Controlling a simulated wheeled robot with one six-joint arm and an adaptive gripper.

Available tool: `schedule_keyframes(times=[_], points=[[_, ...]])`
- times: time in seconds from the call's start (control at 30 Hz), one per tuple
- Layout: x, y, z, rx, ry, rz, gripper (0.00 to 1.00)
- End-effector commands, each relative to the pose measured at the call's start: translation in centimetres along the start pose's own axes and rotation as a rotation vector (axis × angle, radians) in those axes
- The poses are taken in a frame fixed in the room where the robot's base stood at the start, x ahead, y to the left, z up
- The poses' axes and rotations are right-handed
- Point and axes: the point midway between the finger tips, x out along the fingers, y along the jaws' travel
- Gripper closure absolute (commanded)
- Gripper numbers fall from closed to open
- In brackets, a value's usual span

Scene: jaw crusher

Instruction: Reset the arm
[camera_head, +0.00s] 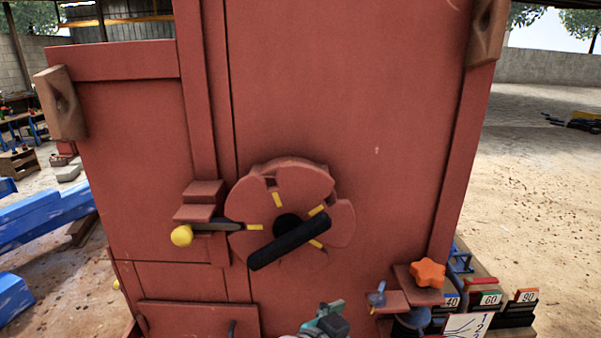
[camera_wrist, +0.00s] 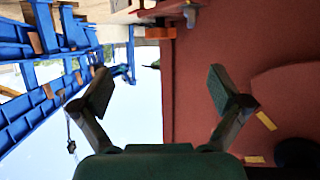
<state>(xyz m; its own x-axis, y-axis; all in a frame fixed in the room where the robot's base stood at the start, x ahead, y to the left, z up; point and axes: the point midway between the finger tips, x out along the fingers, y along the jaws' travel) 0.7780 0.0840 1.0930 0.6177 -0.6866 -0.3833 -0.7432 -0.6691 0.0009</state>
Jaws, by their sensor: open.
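My gripper is open and empty in the wrist view (camera_wrist: 163,90), with its two fingers spread wide. The red machine panel (camera_wrist: 205,50) is behind and beside the right finger; I cannot tell the gap. Part of the round disc shows at the right edge of that view. In the head view, a bit of my arm (camera_head: 325,322) shows at the bottom, below the disc, and the fingers cannot be made out. The red crusher (camera_head: 370,120) fills the middle, with a round notched disc (camera_head: 335,215) and a black handle (camera_head: 290,244) slanting across it.
A lever with a yellow knob (camera_head: 181,235) is left of the disc. An orange star knob (camera_head: 428,273) and a small blue-grey lever (camera_head: 377,297) are lower right. Numbered blocks (camera_head: 490,299) stand at the right. Blue beams (camera_head: 40,222) lie left. Open ground is at the right.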

Motion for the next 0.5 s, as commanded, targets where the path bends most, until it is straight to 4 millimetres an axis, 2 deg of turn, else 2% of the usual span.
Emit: schedule_keyframes(times=[0.5], points=[[3.1, 0.6, 2.6, -0.138, 0.056, -0.066, 0.02]])
